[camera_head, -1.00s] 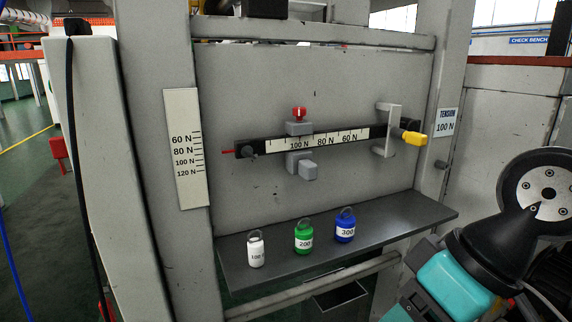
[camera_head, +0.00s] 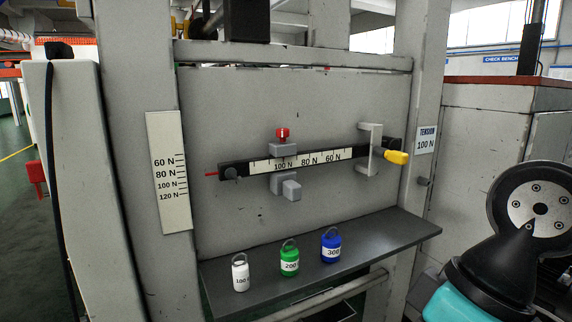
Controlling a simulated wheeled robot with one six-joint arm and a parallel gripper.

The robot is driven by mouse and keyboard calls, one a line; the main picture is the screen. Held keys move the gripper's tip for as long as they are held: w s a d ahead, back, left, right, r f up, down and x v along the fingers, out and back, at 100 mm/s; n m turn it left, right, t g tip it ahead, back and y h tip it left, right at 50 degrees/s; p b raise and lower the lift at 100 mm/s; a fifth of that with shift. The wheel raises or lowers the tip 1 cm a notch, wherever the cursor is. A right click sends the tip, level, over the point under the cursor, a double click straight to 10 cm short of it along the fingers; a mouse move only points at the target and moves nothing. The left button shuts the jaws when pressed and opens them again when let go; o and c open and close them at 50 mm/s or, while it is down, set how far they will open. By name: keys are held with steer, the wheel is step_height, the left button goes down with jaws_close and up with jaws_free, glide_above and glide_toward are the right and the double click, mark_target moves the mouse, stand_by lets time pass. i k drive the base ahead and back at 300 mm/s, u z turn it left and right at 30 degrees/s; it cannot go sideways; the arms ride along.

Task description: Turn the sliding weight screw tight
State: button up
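The sliding weight (camera_head: 285,186) is a grey block around the black beam (camera_head: 236,171), near the 100 N mark of the beam's white scale. Its red screw knob (camera_head: 282,134) stands on top of the block. I cannot tell from here how tight the screw is. The beam tilts slightly up to the right in the picture, and its red pointer tip (camera_head: 211,174) is beside the upright scale plate (camera_head: 170,172). My arm shows at the lower right, apart from the beam. My gripper is not in view.
A dark shelf (camera_head: 372,235) below the beam bears a white 100 weight (camera_head: 240,274), a green 200 weight (camera_head: 289,261) and a blue 300 weight (camera_head: 331,247). A yellow handle (camera_head: 397,157) sits at the bracket (camera_head: 371,140). A sign (camera_head: 426,139) reads TENSION 100 N.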

mark_target(281, 133)
steer(key=z, duration=0.55)
steer(key=k, duration=0.65)
steer(key=z, duration=0.6)
steer(key=i, duration=1.25)
steer(key=u, duration=0.9)
